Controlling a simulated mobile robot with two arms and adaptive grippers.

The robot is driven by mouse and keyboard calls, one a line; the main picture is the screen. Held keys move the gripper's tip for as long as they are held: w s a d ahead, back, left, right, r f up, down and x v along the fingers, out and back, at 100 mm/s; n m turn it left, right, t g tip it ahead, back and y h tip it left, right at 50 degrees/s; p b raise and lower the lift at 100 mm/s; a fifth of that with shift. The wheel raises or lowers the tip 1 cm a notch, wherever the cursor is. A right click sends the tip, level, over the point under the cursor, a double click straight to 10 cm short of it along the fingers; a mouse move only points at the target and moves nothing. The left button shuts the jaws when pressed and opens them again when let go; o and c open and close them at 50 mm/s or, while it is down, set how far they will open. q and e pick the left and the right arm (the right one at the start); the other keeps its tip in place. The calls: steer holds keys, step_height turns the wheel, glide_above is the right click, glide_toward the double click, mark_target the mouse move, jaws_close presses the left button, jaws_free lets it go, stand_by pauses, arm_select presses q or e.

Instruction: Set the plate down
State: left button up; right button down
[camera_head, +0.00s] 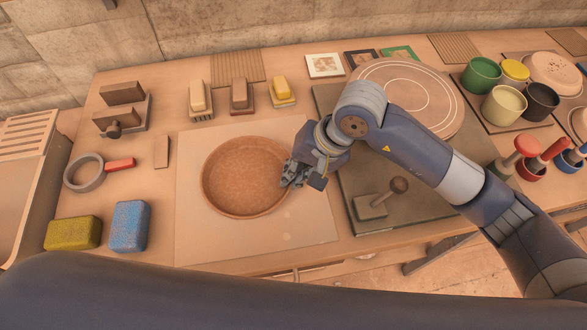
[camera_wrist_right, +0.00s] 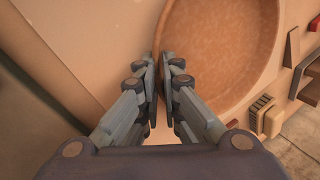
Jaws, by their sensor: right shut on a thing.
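The plate (camera_head: 243,176) is a round, brown, shallow dish with a raised rim. In the head view it is over the pale square mat (camera_head: 205,245); I cannot tell whether it touches the mat. My right gripper (camera_head: 290,178) is at the plate's right rim. In the right wrist view the plate (camera_wrist_right: 225,50) fills the upper middle, and the right gripper's (camera_wrist_right: 162,85) fingers are closed on its rim, one on each side. My left gripper does not show in either view.
A dark board with a round disc (camera_head: 420,95) and a knobbed block (camera_head: 372,205) lies to the right. Blue (camera_head: 130,226) and yellow (camera_head: 73,233) sponges lie left of the mat. Brushes (camera_head: 240,95) stand behind it; cups (camera_head: 503,104) stand far right.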

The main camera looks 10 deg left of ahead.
steer(key=c, duration=2)
jaws_free()
steer(key=shift+c, duration=0.2)
steer(key=b+v, duration=0.1)
steer(key=v, duration=1.1)
steer(key=shift+b, duration=0.35)
